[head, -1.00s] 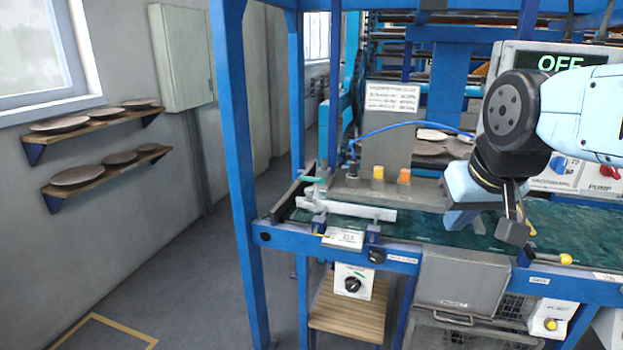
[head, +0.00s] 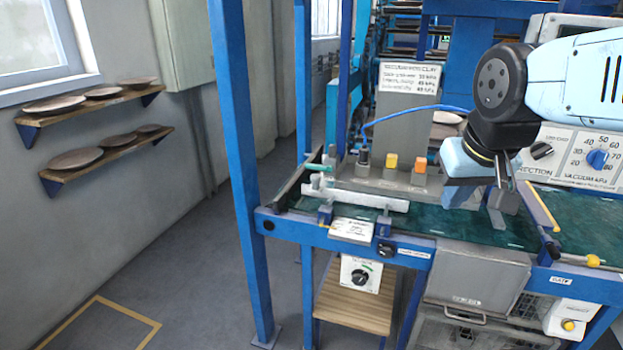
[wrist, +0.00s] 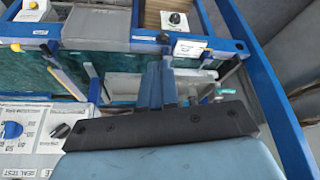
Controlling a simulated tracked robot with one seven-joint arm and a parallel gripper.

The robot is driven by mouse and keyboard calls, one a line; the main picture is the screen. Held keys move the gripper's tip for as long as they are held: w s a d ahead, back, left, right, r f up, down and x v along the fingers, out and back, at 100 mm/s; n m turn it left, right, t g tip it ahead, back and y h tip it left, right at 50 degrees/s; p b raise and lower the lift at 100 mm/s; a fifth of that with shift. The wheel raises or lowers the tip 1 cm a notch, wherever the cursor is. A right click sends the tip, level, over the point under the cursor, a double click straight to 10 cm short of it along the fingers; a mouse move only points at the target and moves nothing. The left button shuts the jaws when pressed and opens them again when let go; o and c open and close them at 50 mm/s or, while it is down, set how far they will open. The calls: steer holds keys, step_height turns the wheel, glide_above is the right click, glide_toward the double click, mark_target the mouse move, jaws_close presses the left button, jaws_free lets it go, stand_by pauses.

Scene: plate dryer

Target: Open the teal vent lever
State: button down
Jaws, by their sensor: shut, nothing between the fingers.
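The teal vent lever (head: 318,167) is a small teal handle at the left end of the green belt bed, beside the grey block with the yellow and orange buttons.
A blue upright post (head: 238,170) stands left of the lever. The grey block (head: 400,140) carries a sign and a blue hose between lever and gripper. A white bar (head: 365,199) lies along the near edge. A dial panel (head: 585,155) is at right. Wall shelves hold plates.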

steer(key=w+d+f+g+h, duration=0.2)
steer(key=w+f+g+h, duration=0.4)
steer(key=f, duration=0.3)
steer(key=n+t+h, duration=0.2)
steer(key=n+t, duration=1.2)
steer(key=t, duration=1.1)
glide_toward(319, 168)
steer(key=w+r, duration=0.3)
steer(key=w, duration=0.2)
steer(key=shift+w, duration=0.4)
steer(key=shift+d+r, duration=0.1)
steer(key=shift+r, duration=0.05)
